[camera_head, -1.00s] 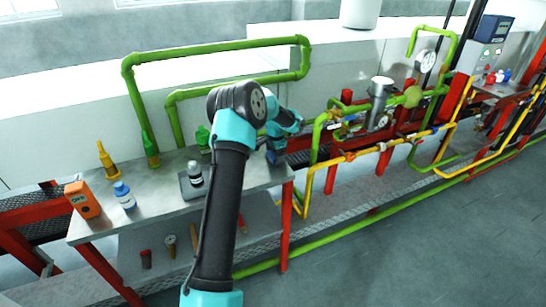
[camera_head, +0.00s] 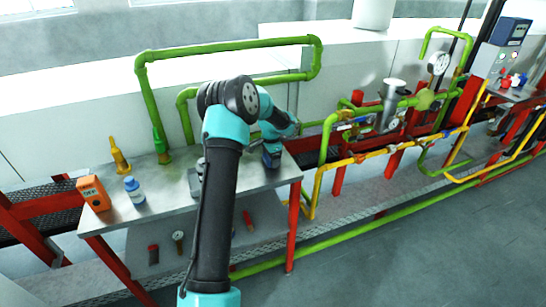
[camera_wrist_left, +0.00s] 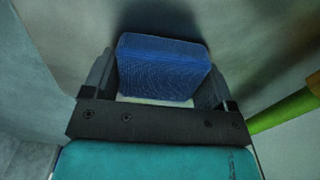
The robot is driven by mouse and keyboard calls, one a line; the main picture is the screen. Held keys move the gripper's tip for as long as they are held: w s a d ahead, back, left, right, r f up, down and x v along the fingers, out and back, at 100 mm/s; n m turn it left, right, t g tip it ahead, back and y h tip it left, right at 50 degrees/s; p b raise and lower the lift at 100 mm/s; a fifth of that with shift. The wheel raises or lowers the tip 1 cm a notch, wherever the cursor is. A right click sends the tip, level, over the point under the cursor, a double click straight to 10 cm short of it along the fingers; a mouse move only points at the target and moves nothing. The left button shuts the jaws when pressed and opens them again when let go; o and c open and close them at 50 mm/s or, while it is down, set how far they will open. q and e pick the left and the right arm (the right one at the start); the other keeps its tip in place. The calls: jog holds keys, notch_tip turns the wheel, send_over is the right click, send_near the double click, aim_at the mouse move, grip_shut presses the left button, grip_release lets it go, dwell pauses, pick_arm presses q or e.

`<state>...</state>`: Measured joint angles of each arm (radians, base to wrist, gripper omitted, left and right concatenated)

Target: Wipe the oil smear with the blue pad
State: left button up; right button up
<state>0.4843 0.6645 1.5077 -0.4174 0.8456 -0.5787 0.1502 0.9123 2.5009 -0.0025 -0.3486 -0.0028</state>
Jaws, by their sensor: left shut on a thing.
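The blue pad (camera_wrist_left: 163,68) sits between the two fingers of my left gripper (camera_wrist_left: 160,85) in the left wrist view, and the gripper is shut on it. In the head view my left gripper (camera_head: 272,150) is at the right end of the grey metal table (camera_head: 150,212), with the blue pad (camera_head: 271,161) low at its tip. I cannot tell if the pad touches the table top. I cannot make out the oil smear in either view. My right gripper is not in view.
An orange box (camera_head: 94,193), a white bottle with a blue cap (camera_head: 134,190), a yellow bottle (camera_head: 119,157) and a green bottle (camera_head: 161,147) stand on the table's left part. Green pipes (camera_head: 230,44) rise behind it. Red and yellow pipework (camera_head: 390,150) stands to the right.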

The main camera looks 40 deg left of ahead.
pick_arm(q)
jog(key=shift+s+a, duration=0.25)
jog(key=shift+s, duration=0.3)
jog(key=shift+s+a, duration=0.2)
jog(key=shift+s, duration=0.35)
jog(key=shift+s+a+r, duration=0.1)
jog(key=shift+r, duration=4)
